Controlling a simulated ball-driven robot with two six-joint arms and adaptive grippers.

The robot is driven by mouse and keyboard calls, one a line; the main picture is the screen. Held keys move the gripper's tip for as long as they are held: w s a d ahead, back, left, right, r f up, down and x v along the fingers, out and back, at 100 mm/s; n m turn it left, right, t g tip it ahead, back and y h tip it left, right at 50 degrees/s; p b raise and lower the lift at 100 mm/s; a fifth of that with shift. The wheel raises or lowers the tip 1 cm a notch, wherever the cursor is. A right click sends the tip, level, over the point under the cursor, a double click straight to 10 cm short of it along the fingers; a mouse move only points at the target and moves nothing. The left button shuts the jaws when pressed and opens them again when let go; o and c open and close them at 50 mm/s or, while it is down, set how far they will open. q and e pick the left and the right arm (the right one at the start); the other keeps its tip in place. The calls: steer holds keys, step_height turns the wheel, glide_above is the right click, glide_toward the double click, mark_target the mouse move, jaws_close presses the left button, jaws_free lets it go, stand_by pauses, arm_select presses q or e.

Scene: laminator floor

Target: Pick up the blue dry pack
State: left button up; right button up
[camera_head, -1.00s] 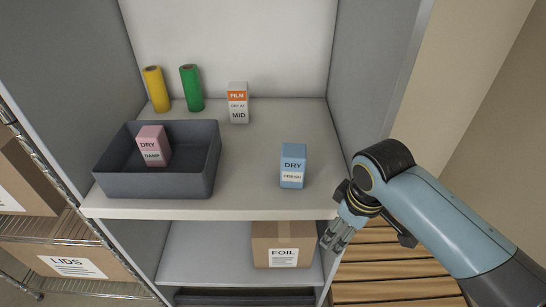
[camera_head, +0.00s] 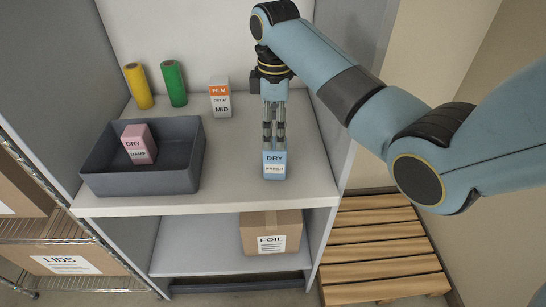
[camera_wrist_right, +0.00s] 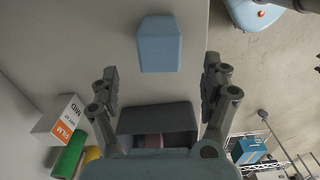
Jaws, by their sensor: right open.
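The blue dry pack (camera_head: 274,170) stands upright on the upper shelf (camera_head: 225,190), near its right front. Its label reads DRY and FRESH. My right gripper (camera_head: 273,138) comes down from above, fingers pointing at the pack and hiding its upper back part in the head view. In the right wrist view the blue pack (camera_wrist_right: 159,44) lies ahead of the spread fingers of my right gripper (camera_wrist_right: 160,82), with clear space on both sides of it. The right gripper is open and empty. My left gripper is not in view.
A grey bin (camera_head: 112,185) holding a pink DRY pack (camera_head: 139,145) stands at the shelf's left. Yellow (camera_head: 138,86) and green (camera_head: 174,83) rolls and a FILM box (camera_head: 220,98) stand behind. A FOIL carton (camera_head: 270,232) is on the shelf below.

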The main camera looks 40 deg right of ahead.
mark_target(275, 157)
step_height(275, 157, down, 10)
stand_by(0.5)
steer(key=shift+c, duration=0.3)
steer(key=c, duration=1.4)
